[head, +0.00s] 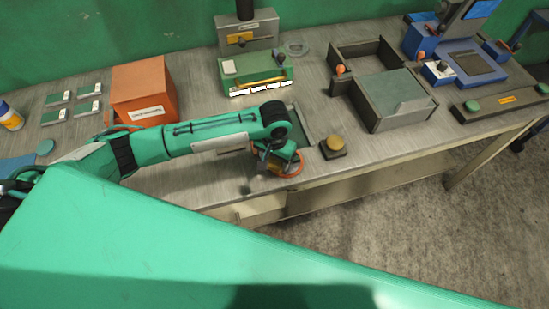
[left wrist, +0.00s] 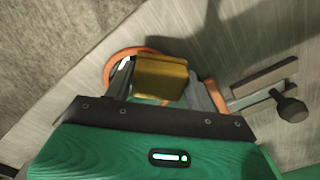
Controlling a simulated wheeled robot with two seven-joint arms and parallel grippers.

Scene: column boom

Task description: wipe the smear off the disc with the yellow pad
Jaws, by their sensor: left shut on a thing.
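My left gripper (head: 273,163) reaches over the front edge area of the workbench. In the left wrist view the gripper (left wrist: 165,82) is shut on the yellow pad (left wrist: 162,76), a block held between its two fingers. An orange-rimmed disc (head: 294,172) lies below the gripper, and its orange rim (left wrist: 110,68) curves around behind the pad in the left wrist view. The pad and fingers cover most of the disc. I cannot tell whether the pad touches it, and I cannot see the smear. My right gripper is not in view.
A yellow knob on a dark base (head: 333,146) stands right of the disc. A black knob (left wrist: 291,107) shows right of the gripper.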

